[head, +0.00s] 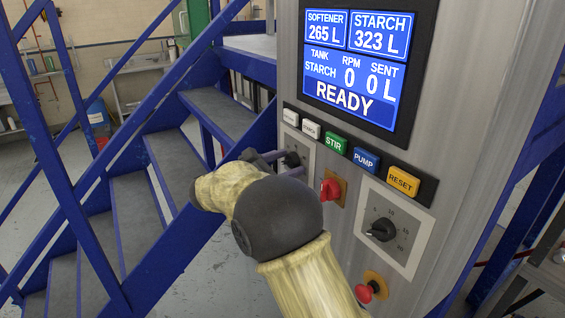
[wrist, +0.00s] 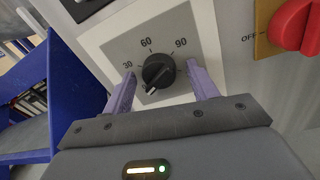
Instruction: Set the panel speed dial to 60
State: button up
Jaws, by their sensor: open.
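The speed dial is a black round knob (wrist: 158,72) on a grey plate marked 30, 60 and 90. Its white pointer line points down and left in the wrist view, below the 30 mark and away from 60. My gripper (wrist: 161,68) is open, with one purple finger on each side of the knob. Whether the fingers touch it I cannot tell. In the head view the knob (head: 292,159) is partly hidden behind my gripper (head: 279,162), left on the panel under the white buttons.
A red switch (head: 330,189) is right of the dial, also in the wrist view (wrist: 294,26). Coloured buttons (head: 366,160) and a READY screen (head: 357,65) are above. Blue stairs (head: 135,195) stand left.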

jog(key=shift+s, duration=0.15)
jog(key=shift+c, duration=0.5)
jog(key=shift+a, duration=0.15)
jog(key=c, duration=0.9)
jog(key=shift+f+b, duration=0.2)
jog(key=shift+b, duration=0.35)
jog(key=shift+w+a+r+m+g+h+b, duration=0.1)
jog(key=shift+m+g+h+b, duration=0.25)
jog(key=shift+m+b, duration=5.6)
jog(key=shift+w+a+m+g+h+b, duration=0.1)
jog(key=shift+m+g+h+b, duration=0.25)
jog(key=shift+m+b, duration=5.6)
jog(key=shift+d+m+p, duration=0.1)
jog(key=shift+m+p, duration=0.4)
jog(key=shift+m, duration=0.1)
